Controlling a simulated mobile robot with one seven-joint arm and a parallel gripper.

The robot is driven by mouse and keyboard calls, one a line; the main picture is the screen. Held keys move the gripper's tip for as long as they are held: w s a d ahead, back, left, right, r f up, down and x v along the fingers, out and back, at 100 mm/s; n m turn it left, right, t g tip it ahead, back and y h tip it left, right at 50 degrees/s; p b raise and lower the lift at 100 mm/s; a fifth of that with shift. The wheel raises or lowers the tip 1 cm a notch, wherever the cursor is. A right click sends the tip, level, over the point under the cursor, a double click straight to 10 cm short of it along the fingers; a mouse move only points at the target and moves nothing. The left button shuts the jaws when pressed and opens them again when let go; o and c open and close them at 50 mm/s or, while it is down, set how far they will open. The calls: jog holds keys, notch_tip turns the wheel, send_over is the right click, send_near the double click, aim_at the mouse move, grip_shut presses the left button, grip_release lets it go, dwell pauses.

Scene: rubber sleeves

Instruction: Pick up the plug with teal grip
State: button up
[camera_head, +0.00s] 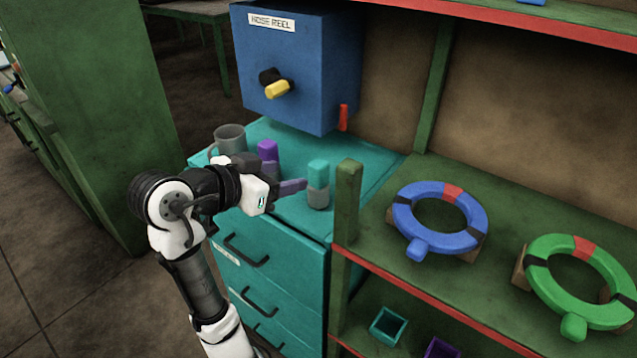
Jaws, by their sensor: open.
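The plug with the teal grip (318,170) stands upright on the teal cabinet top (355,165), its grey lower part downward. My gripper (290,179) is open and lies just left of this plug, with its fingers pointing right toward it. One fingertip shows close to the plug's left side; I cannot tell whether it touches. A plug with a purple grip (268,151) stands farther back and left, its lower part hidden behind my gripper.
A grey mug (229,138) stands at the cabinet's back left. A blue hose reel box (290,60) with a yellow handle (277,89) hangs above the cabinet. A green post (346,205) rises just right of the teal plug. Blue (405,205) and green (540,255) rings sit on the right shelf.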

aim_at(311, 171)
jog(key=x, duration=0.7)
jog(key=shift+p, duration=0.4)
jog(key=shift+p+x, duration=0.85)
jog(key=shift+x, duration=1.85)
jog(key=shift+s+d, duration=0.15)
jog(key=shift+s, duration=0.05)
jog(key=shift+c, duration=0.3)
jog(key=c, duration=1.2)
jog(key=shift+o, duration=0.2)
jog(key=shift+r, duration=0.2)
